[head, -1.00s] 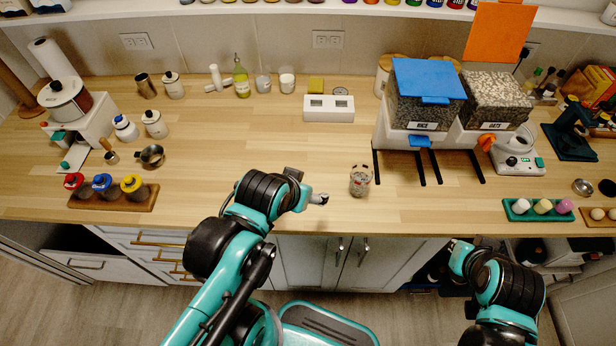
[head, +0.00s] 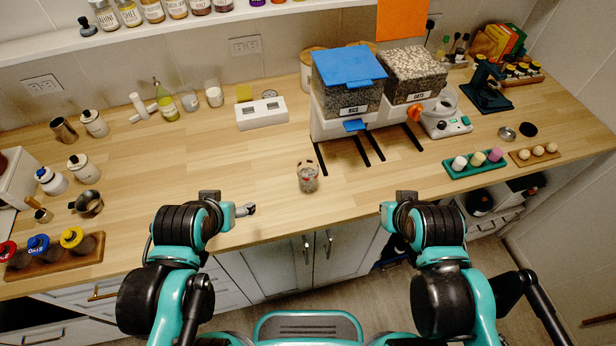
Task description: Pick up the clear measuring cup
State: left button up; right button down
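The clear measuring cup (head: 308,178) stands upright on the wooden counter near its front edge, in front of the dispensers. It is see-through with red marks on its side. My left gripper (head: 245,210) is left of the cup and nearer the front edge, apart from it. Its fingers are too small to tell whether they are open. My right gripper (head: 388,214) is at the counter's front edge, to the right of the cup and apart from it. Its fingers are mostly hidden by its own wrist. Nothing shows in either gripper.
The counter around the cup is clear.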

aim_at(307, 167)
jog(key=i+l+u, duration=0.15)
jog(key=l, duration=1)
jog(key=l+u, duration=0.15)
jog(key=l, duration=1.05)
